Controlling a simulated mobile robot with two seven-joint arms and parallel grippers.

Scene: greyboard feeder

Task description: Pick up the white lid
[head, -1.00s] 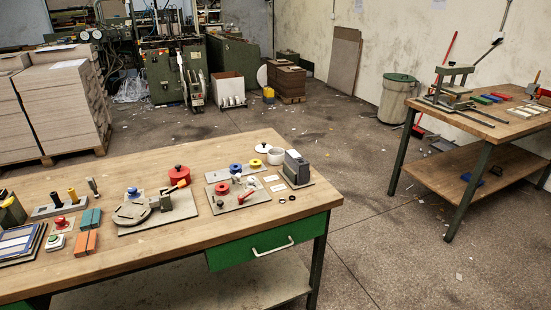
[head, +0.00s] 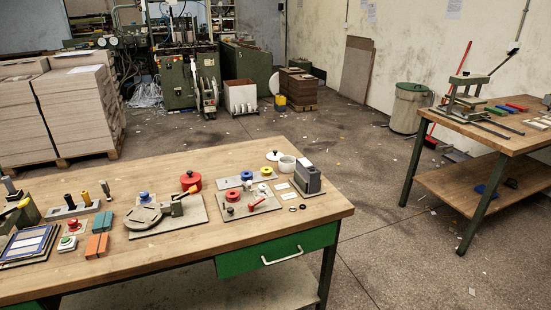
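The white lid (head: 274,156) lies at the back right of the wooden workbench in the head view. It is small and round, with a dark knob on top. It sits just left of and behind a white cup-like pot (head: 287,164), and looks apart from it. Neither of my grippers shows in the head view, so their state is hidden.
The workbench (head: 160,262) carries a grey block (head: 307,178) right of the pot, a board with a red knob (head: 232,196), and a red pot (head: 190,181). A second table (head: 520,143) stands at right. Open floor lies between the tables.

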